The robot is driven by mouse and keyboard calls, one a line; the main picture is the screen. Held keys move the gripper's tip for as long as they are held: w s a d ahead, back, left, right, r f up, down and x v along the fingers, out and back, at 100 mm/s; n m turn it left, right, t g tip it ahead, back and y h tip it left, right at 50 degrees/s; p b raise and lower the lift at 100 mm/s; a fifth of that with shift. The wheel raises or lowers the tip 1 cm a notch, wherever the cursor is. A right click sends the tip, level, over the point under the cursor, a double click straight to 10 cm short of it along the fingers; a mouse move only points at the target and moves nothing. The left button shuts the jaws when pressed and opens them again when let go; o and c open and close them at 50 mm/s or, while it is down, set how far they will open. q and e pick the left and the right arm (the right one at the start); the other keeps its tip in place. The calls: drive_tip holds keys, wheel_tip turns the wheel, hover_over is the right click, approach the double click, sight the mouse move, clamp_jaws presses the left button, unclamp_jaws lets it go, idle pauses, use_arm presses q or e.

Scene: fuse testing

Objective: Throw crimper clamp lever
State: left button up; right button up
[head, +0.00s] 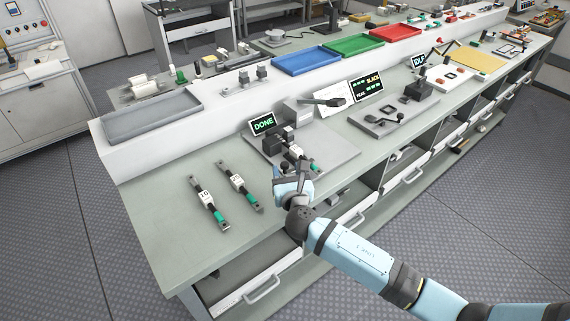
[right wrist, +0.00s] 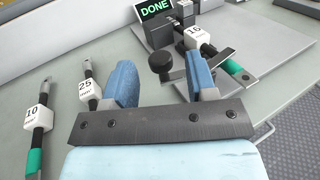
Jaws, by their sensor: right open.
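A grey station plate (head: 338,150) near the bench front carries a small screen reading DONE (head: 262,123), also in the right wrist view (right wrist: 155,9). A fuse marked 16 (right wrist: 194,37) lies in its dark clamp block. A lever with a round black knob (right wrist: 160,62) stands by this block. My right gripper (head: 298,172) is open at the plate's front left edge. In the right wrist view the knob shows between its blue fingers (right wrist: 160,78); contact cannot be told. Another station (head: 385,117) to the right has a black-handled lever. My left gripper is out of view.
Fuses marked 10 (head: 208,202) and 25 (head: 239,185) lie on the bench left of my gripper. Blue (head: 307,61), green (head: 352,45) and red (head: 395,33) trays stand on the raised back shelf.

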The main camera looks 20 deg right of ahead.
sight(286, 167)
drive_tip(key=shift+w+d, duration=0.15)
drive_tip(key=shift+w, duration=1.4)
drive_tip(key=shift+c, duration=0.2)
drive_tip(key=c, duration=0.9)
